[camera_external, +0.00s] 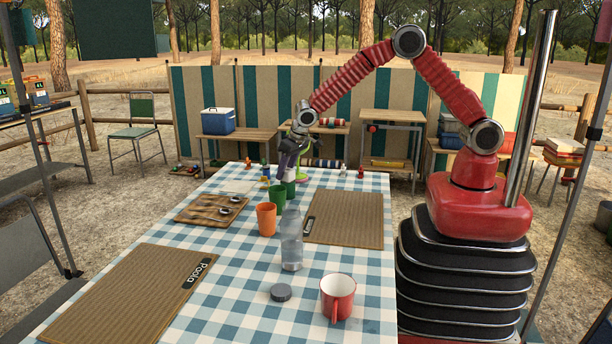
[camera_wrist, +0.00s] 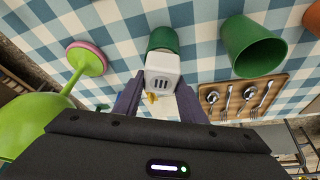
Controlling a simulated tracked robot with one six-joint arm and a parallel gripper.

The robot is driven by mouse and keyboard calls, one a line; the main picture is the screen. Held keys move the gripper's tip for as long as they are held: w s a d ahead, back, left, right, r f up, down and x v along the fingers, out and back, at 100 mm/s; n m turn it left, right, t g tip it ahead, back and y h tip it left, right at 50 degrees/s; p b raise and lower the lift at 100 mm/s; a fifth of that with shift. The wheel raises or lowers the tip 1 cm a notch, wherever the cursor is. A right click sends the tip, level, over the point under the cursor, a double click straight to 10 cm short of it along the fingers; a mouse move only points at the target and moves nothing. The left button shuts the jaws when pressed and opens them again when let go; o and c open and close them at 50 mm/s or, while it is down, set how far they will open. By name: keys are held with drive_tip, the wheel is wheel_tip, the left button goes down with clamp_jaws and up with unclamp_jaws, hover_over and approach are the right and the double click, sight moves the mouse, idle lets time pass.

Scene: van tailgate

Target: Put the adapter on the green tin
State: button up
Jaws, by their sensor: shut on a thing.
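My gripper (camera_wrist: 160,95) points down over the far part of the table and is shut on the white adapter (camera_wrist: 162,73), one finger on each side of it. The adapter's face with dark slots shows in the wrist view, with a small yellow part below it. The green tin (camera_wrist: 163,39) shows just beyond the adapter, which covers part of it. In the external view the adapter (camera_external: 290,174) appears right above the green tin (camera_external: 290,189). I cannot tell whether they touch.
A green cup (camera_wrist: 252,47) stands right of the tin. A lime green goblet (camera_wrist: 82,62) with a pink foot is close on the left. A board with spoons (camera_wrist: 212,88), an orange cup (camera_external: 266,219), a clear bottle (camera_external: 291,245) and a red mug (camera_external: 337,297) share the table.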

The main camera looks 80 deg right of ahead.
drive_tip(key=o, duration=1.1)
drive_tip(key=shift+f, duration=0.1)
drive_tip(key=v, duration=1.2)
drive_tip(key=shift+s+a, duration=0.1)
